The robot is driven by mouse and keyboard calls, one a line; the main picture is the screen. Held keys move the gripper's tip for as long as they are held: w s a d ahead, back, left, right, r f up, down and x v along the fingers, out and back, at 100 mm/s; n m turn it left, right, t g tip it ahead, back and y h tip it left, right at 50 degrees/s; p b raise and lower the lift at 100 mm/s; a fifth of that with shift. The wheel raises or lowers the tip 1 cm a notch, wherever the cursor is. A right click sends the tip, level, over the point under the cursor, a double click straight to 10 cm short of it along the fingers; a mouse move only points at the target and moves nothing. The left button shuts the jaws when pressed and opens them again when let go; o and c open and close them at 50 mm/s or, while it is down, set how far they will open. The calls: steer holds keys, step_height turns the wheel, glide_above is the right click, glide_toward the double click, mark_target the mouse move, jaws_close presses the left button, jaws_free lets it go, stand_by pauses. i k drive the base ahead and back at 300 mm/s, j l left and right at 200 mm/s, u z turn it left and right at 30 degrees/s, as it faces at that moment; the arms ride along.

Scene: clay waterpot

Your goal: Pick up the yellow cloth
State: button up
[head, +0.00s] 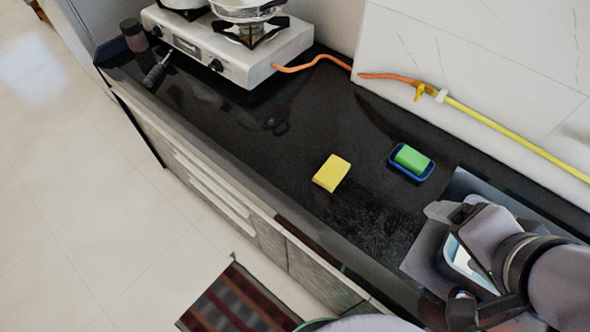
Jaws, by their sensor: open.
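The yellow cloth (332,173) is a small, folded-looking yellow block shape. It lies flat on the black counter, near its middle, with bare counter all around it. My gripper (447,213) is at the right, over the sink area, to the right of and below the cloth in the picture. It is open, and the cloth is clear of it. My arm hides part of the gripper and much of the sink.
A green sponge (411,159) sits in a blue dish (427,170) between the cloth and the wall. A white gas stove (240,60) with pots stands at the back left. An orange hose (318,59) runs along the wall. The counter left of the cloth is clear.

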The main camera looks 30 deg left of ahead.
mark_target(334, 168)
steer(key=u, duration=1.1)
steer(key=i+j+z, duration=0.1)
steer(key=j+z, duration=0.3)
steer(key=j, duration=0.15)
steer(key=j+z, duration=0.4)
steer(key=j, duration=0.15)
steer(key=j+z, duration=0.4)
steer(key=j, duration=0.2)
steer(key=k+j+z, duration=0.1)
steer(key=j+z, duration=0.3)
steer(key=j, duration=0.15)
steer(key=k+j+z, duration=0.2)
steer(key=j+z, duration=0.2)
steer(key=j, duration=0.15)
